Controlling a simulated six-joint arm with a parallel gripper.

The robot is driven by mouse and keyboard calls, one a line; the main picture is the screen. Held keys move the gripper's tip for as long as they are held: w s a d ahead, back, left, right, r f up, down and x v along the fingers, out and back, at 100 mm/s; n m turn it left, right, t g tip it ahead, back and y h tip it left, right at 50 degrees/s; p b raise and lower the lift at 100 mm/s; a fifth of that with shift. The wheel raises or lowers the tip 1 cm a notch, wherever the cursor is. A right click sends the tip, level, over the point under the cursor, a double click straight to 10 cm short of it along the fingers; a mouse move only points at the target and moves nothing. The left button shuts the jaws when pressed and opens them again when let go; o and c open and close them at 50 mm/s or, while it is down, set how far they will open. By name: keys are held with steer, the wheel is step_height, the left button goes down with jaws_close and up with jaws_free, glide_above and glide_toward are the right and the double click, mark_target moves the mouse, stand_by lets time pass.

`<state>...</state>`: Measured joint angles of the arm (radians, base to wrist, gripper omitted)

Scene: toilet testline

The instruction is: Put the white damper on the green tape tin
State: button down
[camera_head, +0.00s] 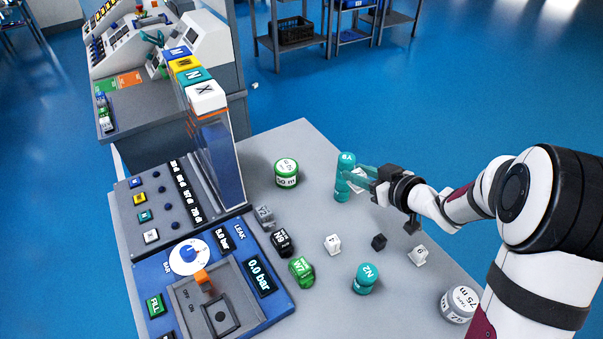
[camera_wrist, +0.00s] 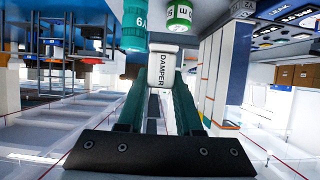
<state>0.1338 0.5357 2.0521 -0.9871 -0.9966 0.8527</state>
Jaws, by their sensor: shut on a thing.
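The white damper (camera_wrist: 161,68), with DAMPER printed on it, is held between the teal fingers of my gripper (camera_wrist: 160,88) in the wrist view. In the head view my gripper (camera_head: 362,178) is on the right side of the table, and the damper shows as a small white patch (camera_head: 357,186) partly hidden by the fingers. The green tape tin (camera_head: 286,173) stands to the left of my gripper near the table's back, its white labelled top bare. It also shows at the top of the wrist view (camera_wrist: 179,17).
A tall teal cylinder (camera_head: 344,168) stands right beside my fingers. A white tape tin (camera_head: 459,304) is at the front right. Small blocks and a teal piece (camera_head: 366,278) lie in front. The blue pressure panel (camera_head: 265,277) and tall bin column (camera_head: 219,155) are left. Table around the green tin is clear.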

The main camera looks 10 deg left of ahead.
step_height(320, 180, up, 6)
steer(key=shift+f, duration=0.1)
steer(key=w+a, duration=0.9)
steer(key=w, duration=0.3)
glide_above(286, 166)
step_height(286, 166, down, 12)
steer(key=shift+f, duration=0.1)
step_height(286, 166, down, 4)
steer(key=shift+f, duration=0.1)
steer(key=shift+f, duration=0.1)
steer(key=c, duration=0.6)
jaws_free()
